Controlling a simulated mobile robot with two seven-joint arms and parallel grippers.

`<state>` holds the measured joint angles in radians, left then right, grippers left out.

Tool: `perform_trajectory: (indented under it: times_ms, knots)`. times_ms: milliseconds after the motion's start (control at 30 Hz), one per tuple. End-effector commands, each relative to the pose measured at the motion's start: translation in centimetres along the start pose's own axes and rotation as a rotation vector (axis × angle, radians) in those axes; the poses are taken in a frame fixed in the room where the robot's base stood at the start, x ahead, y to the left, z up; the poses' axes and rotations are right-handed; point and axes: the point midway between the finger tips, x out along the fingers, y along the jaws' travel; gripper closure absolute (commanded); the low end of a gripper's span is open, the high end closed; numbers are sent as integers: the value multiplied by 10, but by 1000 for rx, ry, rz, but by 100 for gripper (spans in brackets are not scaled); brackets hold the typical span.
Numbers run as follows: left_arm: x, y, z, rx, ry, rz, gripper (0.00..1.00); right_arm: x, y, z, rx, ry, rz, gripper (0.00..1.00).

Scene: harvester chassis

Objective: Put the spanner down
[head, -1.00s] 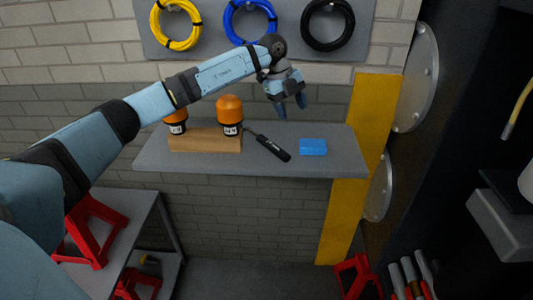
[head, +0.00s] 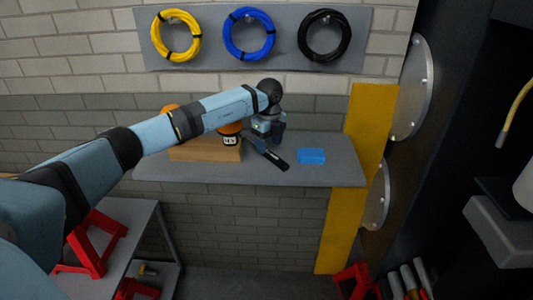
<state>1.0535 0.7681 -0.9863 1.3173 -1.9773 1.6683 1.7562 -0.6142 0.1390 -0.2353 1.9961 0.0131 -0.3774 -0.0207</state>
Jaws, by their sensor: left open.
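A dark, long-handled tool, which looks like the spanner (head: 277,162), lies on the grey shelf (head: 335,174). Its thin end is hidden behind my left gripper. My left gripper (head: 268,146) points down, open, over the thin end of the tool. I cannot tell whether its fingers touch the tool. My right gripper is not in view.
A blue block (head: 312,156) lies just right of the tool. A wooden block (head: 205,152) with orange-topped items (head: 230,134) stands close on the left, partly behind my arm. The shelf's right end is clear.

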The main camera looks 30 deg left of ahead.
Motion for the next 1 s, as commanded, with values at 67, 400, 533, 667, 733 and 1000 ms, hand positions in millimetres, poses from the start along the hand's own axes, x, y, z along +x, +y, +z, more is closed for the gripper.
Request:
perform_trajectory:
  times_ms: [67,400,533,667,733,1000]
  knots:
    - [10,-1,-1,0,1,3,42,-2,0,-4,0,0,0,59]
    - [45,-4,-1,0,1,1,42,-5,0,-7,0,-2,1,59]
    - [44,-4,-1,0,1,1,44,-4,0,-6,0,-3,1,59]
    - [44,-4,-1,0,1,0,74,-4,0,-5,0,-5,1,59]
    - [44,-4,-1,0,1,0,90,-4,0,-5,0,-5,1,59]
    - [43,-4,-1,0,1,0,100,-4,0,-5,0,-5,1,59]
